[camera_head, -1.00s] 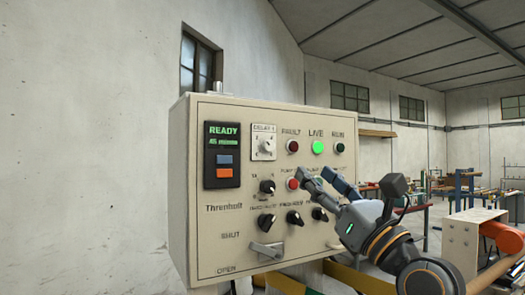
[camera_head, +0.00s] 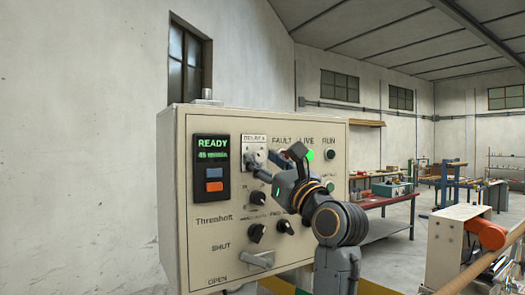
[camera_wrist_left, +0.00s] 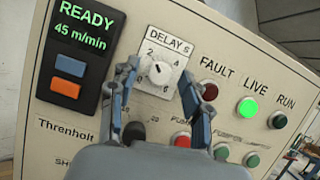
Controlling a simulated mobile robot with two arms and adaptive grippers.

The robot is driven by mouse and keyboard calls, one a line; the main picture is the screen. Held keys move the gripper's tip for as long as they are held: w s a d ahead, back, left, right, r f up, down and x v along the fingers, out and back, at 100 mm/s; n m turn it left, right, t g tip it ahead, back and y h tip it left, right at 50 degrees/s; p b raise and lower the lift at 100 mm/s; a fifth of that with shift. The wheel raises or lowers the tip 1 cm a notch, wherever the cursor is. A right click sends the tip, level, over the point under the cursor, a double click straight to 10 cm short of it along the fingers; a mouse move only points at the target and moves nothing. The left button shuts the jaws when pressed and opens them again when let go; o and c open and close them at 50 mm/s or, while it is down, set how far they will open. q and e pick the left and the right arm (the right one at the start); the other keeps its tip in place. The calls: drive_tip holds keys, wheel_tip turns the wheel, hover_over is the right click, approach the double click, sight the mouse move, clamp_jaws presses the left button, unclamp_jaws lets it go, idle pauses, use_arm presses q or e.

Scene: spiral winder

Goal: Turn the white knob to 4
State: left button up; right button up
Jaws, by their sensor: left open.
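The white knob (camera_wrist_left: 158,72) sits on a square white plate labelled DELAY S, with numbers around it. In the left wrist view its small dark pointer mark shows, but I cannot tell exactly which number it points at. My left gripper (camera_wrist_left: 160,76) is open, with one finger on each side of the knob in that view. I cannot tell whether the fingers touch it. In the head view the gripper (camera_head: 264,161) is in front of the DELAY plate (camera_head: 254,140) and hides most of the knob. My right gripper is not in view.
The beige control panel (camera_head: 205,245) has a READY display (camera_head: 212,150), a lit green LIVE lamp (camera_wrist_left: 248,106), a red FAULT lamp (camera_wrist_left: 208,91), and black knobs such as one below (camera_head: 257,233). A lever (camera_head: 257,261) sticks out low. Workbenches stand at the right.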

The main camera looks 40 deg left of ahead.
use_arm(q)
drive_tip(key=shift+w+a+r, duration=0.1)
drive_tip(key=shift+a, duration=0.35)
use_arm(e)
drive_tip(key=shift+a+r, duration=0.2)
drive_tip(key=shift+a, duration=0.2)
use_arm(q)
drive_tip(key=shift+c, duration=0.2)
drive_tip(key=shift+d, duration=0.1)
clamp_jaws()
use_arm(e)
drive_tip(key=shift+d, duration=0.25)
use_arm(q)
drive_tip(key=shift+m, duration=0.4)
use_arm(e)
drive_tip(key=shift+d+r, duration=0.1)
